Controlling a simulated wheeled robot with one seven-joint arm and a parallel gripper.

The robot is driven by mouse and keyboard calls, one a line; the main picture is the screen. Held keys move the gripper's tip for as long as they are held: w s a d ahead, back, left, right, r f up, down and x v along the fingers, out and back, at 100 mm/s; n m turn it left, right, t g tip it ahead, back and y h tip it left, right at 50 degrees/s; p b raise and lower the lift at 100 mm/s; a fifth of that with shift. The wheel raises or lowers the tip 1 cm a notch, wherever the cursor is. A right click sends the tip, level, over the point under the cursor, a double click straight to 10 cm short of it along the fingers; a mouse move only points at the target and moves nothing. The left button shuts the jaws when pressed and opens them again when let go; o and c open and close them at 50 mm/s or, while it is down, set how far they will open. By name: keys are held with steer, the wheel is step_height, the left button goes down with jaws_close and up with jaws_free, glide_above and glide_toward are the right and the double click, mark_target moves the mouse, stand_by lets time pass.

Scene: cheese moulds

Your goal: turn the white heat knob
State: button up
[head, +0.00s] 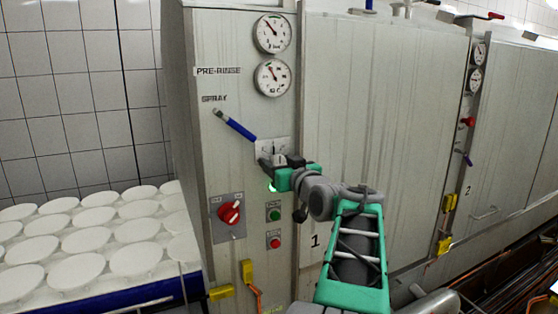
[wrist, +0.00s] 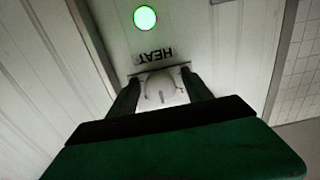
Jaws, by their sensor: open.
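The white heat knob (wrist: 160,90) sits on a pale plate on the cabinet front, below an upside-down HEAT label (wrist: 154,55) in the wrist view. My gripper (wrist: 160,78) is open, with one dark finger on each side of the knob. Whether the fingers touch it is not clear. In the head view my gripper (head: 271,163) is at the lower part of the pale heat plate (head: 268,146), and the knob is mostly hidden behind it.
A lit green lamp (wrist: 145,17) is close to the knob. A blue-handled spray lever (head: 236,127) is up and left of my gripper. A red rotary switch (head: 229,212) and green and red buttons are below. Two gauges (head: 272,33) are above. White moulds (head: 86,240) stand at left.

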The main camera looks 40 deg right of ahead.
steer(key=shift+c, duration=0.5)
jaws_close()
steer(key=shift+f+m+b, duration=0.3)
steer(key=shift+m+b, duration=0.2)
steer(key=shift+b, duration=0.7)
steer(key=shift+r+m, duration=0.25)
steer(key=shift+m, duration=0.15)
steer(key=shift+o, duration=0.5)
jaws_free()
steer(key=b+v, duration=0.3)
steer(key=v, duration=0.5)
